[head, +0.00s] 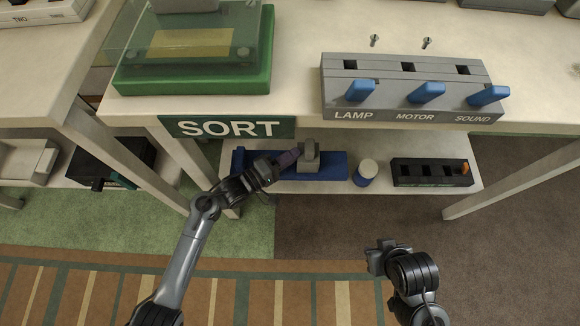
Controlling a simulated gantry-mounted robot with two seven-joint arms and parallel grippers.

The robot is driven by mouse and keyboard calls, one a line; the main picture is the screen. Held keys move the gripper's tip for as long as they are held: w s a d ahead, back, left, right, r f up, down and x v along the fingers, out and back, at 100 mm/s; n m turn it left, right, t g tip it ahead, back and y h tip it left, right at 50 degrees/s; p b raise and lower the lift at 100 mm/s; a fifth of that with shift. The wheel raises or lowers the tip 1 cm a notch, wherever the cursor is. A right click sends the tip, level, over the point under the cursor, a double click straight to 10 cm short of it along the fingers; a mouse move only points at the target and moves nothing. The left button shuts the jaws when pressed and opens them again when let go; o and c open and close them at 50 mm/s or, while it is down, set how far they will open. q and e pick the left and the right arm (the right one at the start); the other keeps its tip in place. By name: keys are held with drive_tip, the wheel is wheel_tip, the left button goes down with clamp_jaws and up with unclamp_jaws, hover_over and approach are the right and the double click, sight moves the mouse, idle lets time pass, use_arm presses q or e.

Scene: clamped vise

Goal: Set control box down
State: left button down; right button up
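A grey control box (400,88) with blue levers over the words LAMP, MOTOR and SOUND rests on the tabletop, clear of both grippers. A smaller black box (431,172) with dark slots and an orange piece at its right end sits on the lower shelf. My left gripper (277,163) reaches to the lower shelf, at a purple piece (289,157) beside the grey block of a blue vise-like fixture (322,170). Whether its fingers grip the purple piece is too small to tell. My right gripper (376,257) is low, in front of the shelf, apart from everything; its fingers are unclear.
A blue cylinder with a pale top (365,172) stands between the fixture and the black box. A green SORT sign (228,127) hangs from the table edge. A green-based clear case (190,80) and two screws (427,43) are on the tabletop. Table legs flank the shelf.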

sight(291, 167)
use_arm(q)
drive_tip(key=f+b, duration=0.1)
drive_tip(key=f, duration=0.1)
drive_tip(key=f+b, duration=0.2)
drive_tip(key=f, duration=0.1)
drive_tip(key=shift+s+f, duration=0.25)
drive_tip(key=shift+f, duration=0.05)
drive_tip(key=shift+w+f+b, duration=0.15)
drive_tip(key=shift+f+b, duration=0.4)
wheel_tip(291, 167, down, 2)
drive_tip(key=shift+f+b, duration=0.1)
drive_tip(key=shift+b, duration=0.7)
drive_tip(key=shift+f, duration=0.15)
drive_tip(key=shift+f, duration=0.1)
drive_tip(key=c, duration=1.3)
unclamp_jaws()
drive_tip(key=shift+f, duration=0.15)
